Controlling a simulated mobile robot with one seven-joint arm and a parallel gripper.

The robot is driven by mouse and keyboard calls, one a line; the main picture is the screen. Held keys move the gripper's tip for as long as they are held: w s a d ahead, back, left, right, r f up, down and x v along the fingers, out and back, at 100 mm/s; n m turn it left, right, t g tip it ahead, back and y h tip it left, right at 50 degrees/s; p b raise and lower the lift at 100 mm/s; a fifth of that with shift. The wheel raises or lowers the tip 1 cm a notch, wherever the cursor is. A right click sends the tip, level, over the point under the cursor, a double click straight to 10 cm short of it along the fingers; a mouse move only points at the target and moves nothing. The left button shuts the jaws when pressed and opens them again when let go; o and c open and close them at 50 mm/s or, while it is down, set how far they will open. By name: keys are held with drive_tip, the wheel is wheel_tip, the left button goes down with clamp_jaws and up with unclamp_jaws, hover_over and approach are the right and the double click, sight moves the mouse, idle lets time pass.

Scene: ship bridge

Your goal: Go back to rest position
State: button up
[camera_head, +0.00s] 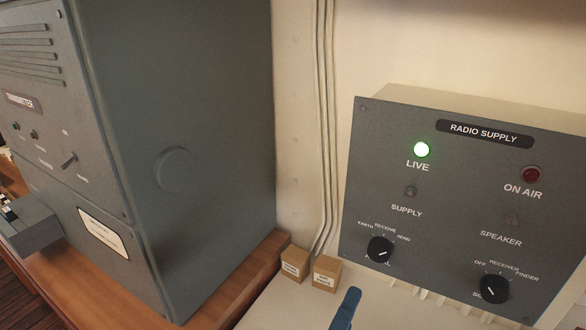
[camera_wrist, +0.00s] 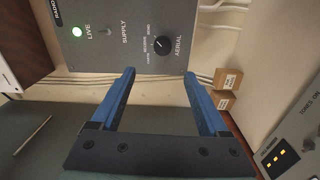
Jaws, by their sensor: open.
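My gripper (camera_wrist: 158,73) is open in the wrist view, its two blue fingers apart with nothing between them. The grey radio supply panel (camera_wrist: 135,55) lies beyond the fingertips, with the aerial knob (camera_wrist: 161,43) showing between and past them. In the head view, one blue finger (camera_head: 346,308) shows at the bottom edge, below the radio supply panel (camera_head: 440,190); the rest of the gripper is out of frame. The green LIVE lamp (camera_head: 421,149) is lit and the red ON AIR lamp (camera_head: 531,174) looks dark. The fingers appear clear of the aerial knob (camera_head: 380,249).
A large grey transmitter cabinet (camera_head: 200,130) stands on a wooden desk (camera_head: 85,285) at the left. Two small cardboard boxes (camera_head: 326,274) sit below wall pipes (camera_head: 326,120). In the wrist view, a panel with lit yellow indicators (camera_wrist: 282,157) is at the right.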

drive_tip(key=w+a+r+m+t+y, duration=0.2)
drive_tip(key=w+r+m+t, duration=0.1)
drive_tip(key=r, duration=0.6)
drive_tip(key=w+a+r+m+t+y, duration=0.15)
drive_tip(key=r+m, duration=0.25)
drive_tip(key=r, duration=0.6)
drive_tip(key=s+a+r+m+t+y, duration=0.1)
drive_tip(key=s+a+r+t+y, duration=0.1)
drive_tip(key=r, duration=0.8)
drive_tip(key=s+a+r+m+t+y+p, duration=0.1)
drive_tip(key=s+a+r+m+t+y, duration=0.1)
drive_tip(key=r+t, duration=0.4)
wheel_tip(320, 180, up, 5)
drive_tip(key=shift+s+a+f+m+y, duration=0.25)
drive_tip(key=shift+s+a+y, duration=0.3)
drive_tip(key=shift+s+y, duration=0.65)
